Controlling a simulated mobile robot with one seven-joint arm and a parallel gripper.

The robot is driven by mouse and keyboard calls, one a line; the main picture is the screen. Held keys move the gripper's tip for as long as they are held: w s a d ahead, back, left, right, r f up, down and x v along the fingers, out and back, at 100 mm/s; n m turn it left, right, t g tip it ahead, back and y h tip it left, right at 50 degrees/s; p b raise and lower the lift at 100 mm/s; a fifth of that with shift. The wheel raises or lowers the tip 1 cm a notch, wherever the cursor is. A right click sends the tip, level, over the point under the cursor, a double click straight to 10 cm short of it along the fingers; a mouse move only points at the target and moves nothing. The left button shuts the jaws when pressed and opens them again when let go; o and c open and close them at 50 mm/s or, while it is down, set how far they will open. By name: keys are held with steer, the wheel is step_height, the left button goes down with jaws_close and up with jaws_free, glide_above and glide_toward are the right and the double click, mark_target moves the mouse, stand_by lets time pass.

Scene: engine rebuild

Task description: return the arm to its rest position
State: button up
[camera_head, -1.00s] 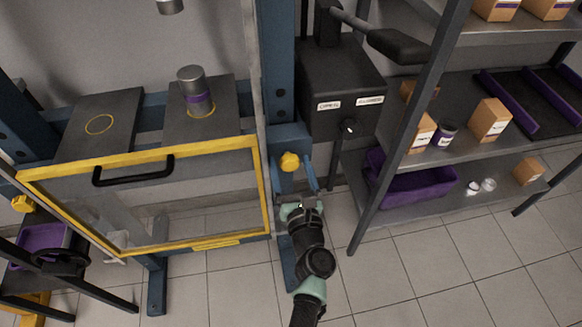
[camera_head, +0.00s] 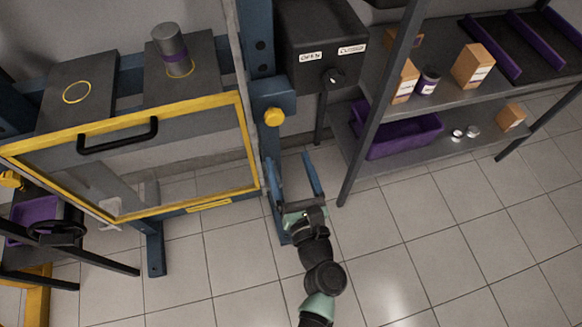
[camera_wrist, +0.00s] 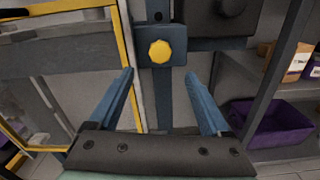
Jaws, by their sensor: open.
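My gripper (camera_head: 295,178) is in the lower middle of the head view, in front of the blue press post. Its two blue fingers point away from me and stand wide apart with nothing between them. In the wrist view my gripper (camera_wrist: 162,95) is also open and empty. The yellow knob (camera_head: 274,117) on the blue post is beyond the fingertips, apart from them. It also shows in the wrist view (camera_wrist: 160,52), above and between the fingers.
The yellow-framed guard (camera_head: 130,121) with a black handle is close on the left. A metal cylinder with a purple band (camera_head: 172,50) stands behind it. A dark box (camera_head: 318,40) is above right. The shelf unit (camera_head: 385,95) holds cartons and a purple bin (camera_head: 400,140). Tiled floor lies open at lower right.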

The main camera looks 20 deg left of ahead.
steer(key=shift+s+d, duration=0.3)
steer(key=shift+s, duration=0.2)
steer(key=w+r+n+t+p, duration=0.1)
steer(key=w+r+n+p, duration=0.3)
steer(key=r+n, duration=1)
steer(key=w+r+n+t+p, duration=0.15)
steer(key=w+r+n, duration=0.4)
steer(key=r, duration=1.55)
steer(key=s+d+r+n+t+h+p, duration=0.15)
steer(key=r+n, duration=0.25)
steer(key=r, duration=0.5)
steer(key=s+d+r+n+t+h+p, duration=0.1)
steer(key=d+r+n+t+p, duration=0.2)
steer(key=r, duration=0.7)
steer(key=s+d+r+n+t+h, duration=0.2)
steer(key=s+r, duration=0.3)
steer(key=r, duration=0.3)
steer(key=s+d+r+n+t+h+p, duration=0.1)
steer(key=s+d+r+n+t+h, duration=0.1)
steer(key=r, duration=0.6)
steer(key=s+d+t+h, duration=0.1)
steer(key=s+d+h, duration=0.1)
steer(key=s+h, duration=0.1)
steer(key=shift+s+r, duration=0.25)
steer(key=shift+s, duration=0.25)
